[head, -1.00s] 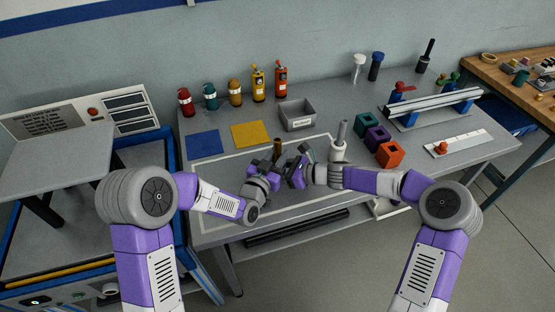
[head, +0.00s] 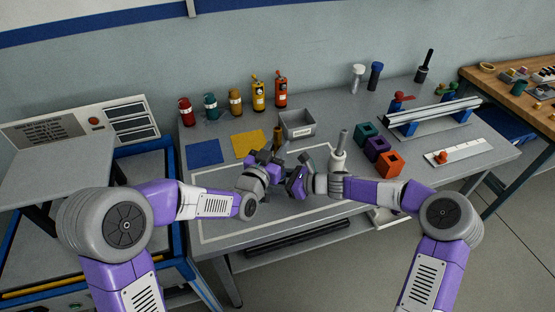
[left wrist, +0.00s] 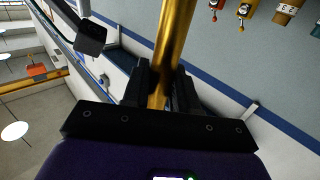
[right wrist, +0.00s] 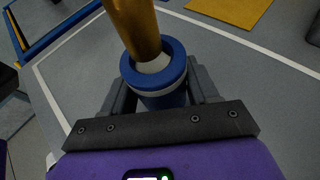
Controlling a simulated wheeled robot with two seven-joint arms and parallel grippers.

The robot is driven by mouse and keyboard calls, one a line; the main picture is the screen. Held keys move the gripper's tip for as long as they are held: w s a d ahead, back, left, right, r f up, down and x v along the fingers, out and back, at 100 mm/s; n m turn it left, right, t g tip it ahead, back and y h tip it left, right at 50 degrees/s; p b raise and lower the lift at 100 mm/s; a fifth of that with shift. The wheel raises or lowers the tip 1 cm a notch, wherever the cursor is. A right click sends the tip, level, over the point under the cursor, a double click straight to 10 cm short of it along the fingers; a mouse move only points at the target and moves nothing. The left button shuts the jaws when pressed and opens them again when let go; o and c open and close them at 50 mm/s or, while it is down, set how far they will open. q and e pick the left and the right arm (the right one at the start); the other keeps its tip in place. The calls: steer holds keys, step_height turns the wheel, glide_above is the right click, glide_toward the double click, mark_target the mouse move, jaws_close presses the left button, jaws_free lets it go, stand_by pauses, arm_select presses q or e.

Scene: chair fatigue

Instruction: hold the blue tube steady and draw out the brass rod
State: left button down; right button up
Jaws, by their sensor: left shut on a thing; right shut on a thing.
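The brass rod (head: 277,133) stands about upright above my left gripper (head: 274,155) in the head view. In the left wrist view the rod (left wrist: 172,45) runs between my left fingers, which are shut on it. In the right wrist view my right gripper (right wrist: 160,90) is shut around the blue tube (right wrist: 165,98), which has a pale band. There the rod (right wrist: 134,25) stands over the tube's mouth, with a whitish part inside the rim. I cannot tell how deep it goes. In the head view my grippers hide the tube.
A grey bin (head: 297,125) stands just behind the grippers. Blue (head: 203,152) and yellow (head: 251,145) mats lie to the left. A white holder with a grey rod (head: 339,158) and several coloured blocks (head: 389,163) stand to the right. The table's front left is clear.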

arm_select(q)
steer(key=shift+r, duration=1.2)
arm_select(e)
steer(key=o, duration=1.2)
steer(key=v, duration=1)
steer(key=shift+s+d+r, duration=0.1)
steer(key=shift+d+r, duration=0.1)
steer(key=shift+d, duration=0.05)
arm_select(q)
steer(key=shift+f, duration=0.1)
arm_select(e)
steer(key=shift+s+d+r, duration=0.25)
steer(key=shift+s+d, duration=0.1)
steer(key=shift+d, duration=0.2)
